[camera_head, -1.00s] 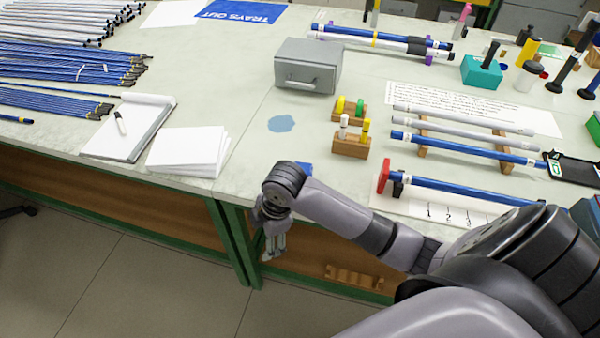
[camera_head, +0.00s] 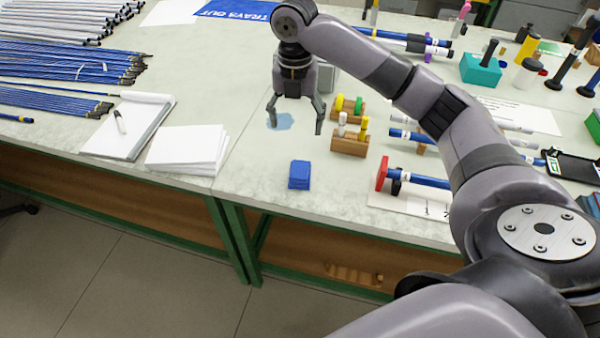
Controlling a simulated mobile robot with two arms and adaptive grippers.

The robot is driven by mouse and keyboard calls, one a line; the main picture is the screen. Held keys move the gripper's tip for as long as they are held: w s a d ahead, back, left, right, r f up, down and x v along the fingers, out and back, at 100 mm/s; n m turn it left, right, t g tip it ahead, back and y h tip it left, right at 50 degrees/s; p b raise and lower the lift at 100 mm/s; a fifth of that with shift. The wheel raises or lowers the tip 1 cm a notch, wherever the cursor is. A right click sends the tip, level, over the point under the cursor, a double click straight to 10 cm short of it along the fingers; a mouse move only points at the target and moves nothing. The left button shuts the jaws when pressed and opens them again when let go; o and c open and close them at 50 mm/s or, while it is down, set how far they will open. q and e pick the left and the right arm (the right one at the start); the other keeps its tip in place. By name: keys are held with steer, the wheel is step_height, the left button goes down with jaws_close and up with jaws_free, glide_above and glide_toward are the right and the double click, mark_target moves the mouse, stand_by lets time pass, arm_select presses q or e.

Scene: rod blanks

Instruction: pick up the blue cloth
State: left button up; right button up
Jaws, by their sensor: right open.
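A folded blue cloth (camera_head: 299,175), small and square, lies near the front edge of the bench. My right gripper (camera_head: 296,127) is open and points down, farther back on the bench than the cloth and apart from it. Its fingers are spread over or beside a flat light-blue patch (camera_head: 283,121) on the bench top. The patch looks like a spill and is partly covered by a finger. I cannot tell how high the fingertips are. My left gripper is not in view.
A wooden block with yellow and white pegs (camera_head: 350,146) stands right of the gripper. A grey metal box (camera_head: 328,78) is mostly hidden behind my arm. White paper (camera_head: 187,150) lies left of the cloth. Blue rods (camera_head: 430,181) rest to the right. Bench top around the cloth is clear.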

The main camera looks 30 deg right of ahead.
steer(key=p, duration=0.1)
glide_above(300, 169)
steer(key=f, duration=1.1)
steer(key=shift+w+f, duration=0.15)
steer(key=shift+w, duration=0.2)
steer(key=f, duration=0.2)
steer(key=f+p, duration=0.1)
steer(key=f, duration=0.1)
steer(key=shift+s, duration=0.35)
steer(key=shift+f, duration=0.6)
steer(key=shift+c, duration=0.4)
steer(key=c, duration=1.1)
steer(key=shift+c, duration=0.2)
